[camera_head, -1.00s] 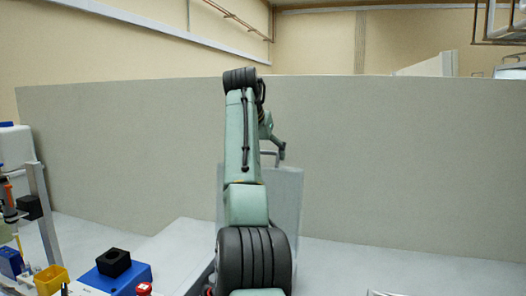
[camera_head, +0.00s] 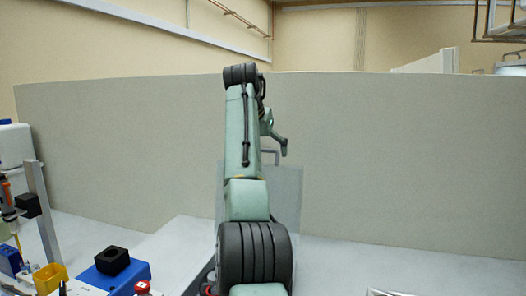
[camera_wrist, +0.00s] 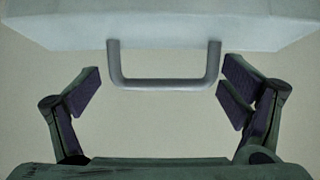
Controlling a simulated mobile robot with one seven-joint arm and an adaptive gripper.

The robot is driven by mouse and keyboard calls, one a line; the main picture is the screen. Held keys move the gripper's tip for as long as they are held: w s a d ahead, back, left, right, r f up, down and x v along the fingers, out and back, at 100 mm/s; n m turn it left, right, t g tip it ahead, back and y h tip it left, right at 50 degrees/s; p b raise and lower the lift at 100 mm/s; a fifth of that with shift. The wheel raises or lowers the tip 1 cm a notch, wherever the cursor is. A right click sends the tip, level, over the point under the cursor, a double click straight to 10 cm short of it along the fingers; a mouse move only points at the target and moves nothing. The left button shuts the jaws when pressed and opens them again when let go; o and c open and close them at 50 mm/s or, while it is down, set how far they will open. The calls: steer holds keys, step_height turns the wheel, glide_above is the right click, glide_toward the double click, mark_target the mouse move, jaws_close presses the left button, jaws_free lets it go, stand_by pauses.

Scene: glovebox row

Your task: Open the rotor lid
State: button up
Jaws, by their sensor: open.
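The rotor lid shows in the head view as a pale grey, flat panel (camera_head: 288,195) standing raised behind my arm; my arm hides its left and middle part. A grey bar handle (camera_head: 271,152) sits at its top edge. In the wrist view the lid's pale edge (camera_wrist: 165,30) crosses the top, and the U-shaped handle (camera_wrist: 165,84) hangs below it. My gripper (camera_wrist: 160,93) is open, with one dark-padded finger on either side of the handle and visible gaps to both. It also shows beside the handle in the head view (camera_head: 283,148). The gripper holds nothing.
At the lower left are a blue block with a black top (camera_head: 112,262), a yellow bin (camera_head: 50,278), a red-capped item (camera_head: 142,287) and an upright grey post (camera_head: 42,210). A grey partition (camera_head: 400,165) stands behind. The bench right of the lid is mostly clear.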

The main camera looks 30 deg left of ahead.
steer(key=v, duration=1.2)
steer(key=shift+d, duration=0.1)
